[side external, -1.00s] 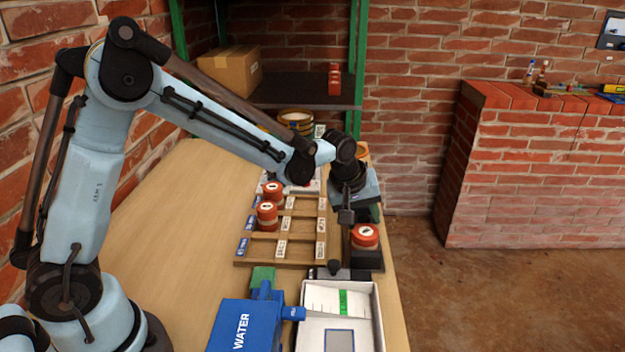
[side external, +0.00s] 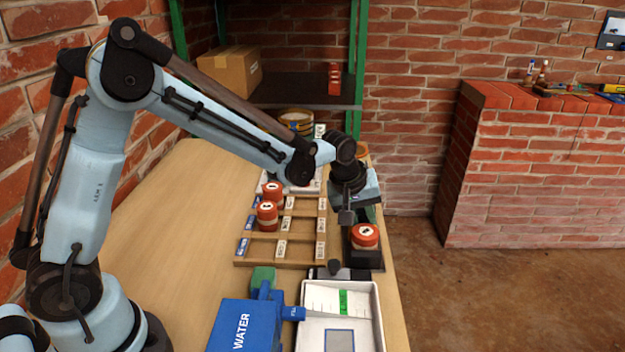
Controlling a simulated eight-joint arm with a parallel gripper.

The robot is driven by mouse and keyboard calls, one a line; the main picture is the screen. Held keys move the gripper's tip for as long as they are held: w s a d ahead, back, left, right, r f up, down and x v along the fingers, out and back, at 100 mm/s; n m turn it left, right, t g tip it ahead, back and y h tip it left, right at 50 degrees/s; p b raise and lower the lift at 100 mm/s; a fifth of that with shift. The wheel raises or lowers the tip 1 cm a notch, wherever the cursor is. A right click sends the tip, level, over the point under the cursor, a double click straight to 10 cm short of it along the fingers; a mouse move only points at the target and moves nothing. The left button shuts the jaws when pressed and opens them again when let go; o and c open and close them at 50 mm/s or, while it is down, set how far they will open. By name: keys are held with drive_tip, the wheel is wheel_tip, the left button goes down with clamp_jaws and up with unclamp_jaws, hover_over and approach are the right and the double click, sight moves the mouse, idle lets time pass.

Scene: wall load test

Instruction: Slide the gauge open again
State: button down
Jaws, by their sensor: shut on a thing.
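The gauge (side external: 373,258) is a dark device near the table's right edge, and a red-capped jar (side external: 364,238) sits at it. My gripper (side external: 347,213) is above and behind the jar, pointing down, shut on a small dark block that looks like the gauge's sliding part. The arm's end hides the fingertips and the far part of the gauge. I cannot tell how wide the gauge's gap is.
A wooden rack (side external: 262,262) with labels and red-capped jars (side external: 267,215) stands left of the gauge. A white tray (side external: 372,315) and a blue WATER container (side external: 240,330) are in front. The table's left part is clear.

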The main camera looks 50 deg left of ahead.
drive_tip(key=shift+w, duration=0.15)
drive_tip(key=shift+w+a, duration=0.75)
drive_tip(key=shift+w, duration=0.05)
drive_tip(key=shift+r, duration=0.1)
drive_tip(key=c, duration=1)
unclamp_jaws()
drive_tip(key=shift+c, duration=0.2)
drive_tip(key=shift+o, duration=0.4)
drive_tip(key=shift+a, duration=0.1)
drive_tip(key=shift+s+a, duration=0.1)
drive_tip(key=shift+s, duration=0.05)
wheel_tip(320, 180, up, 7)
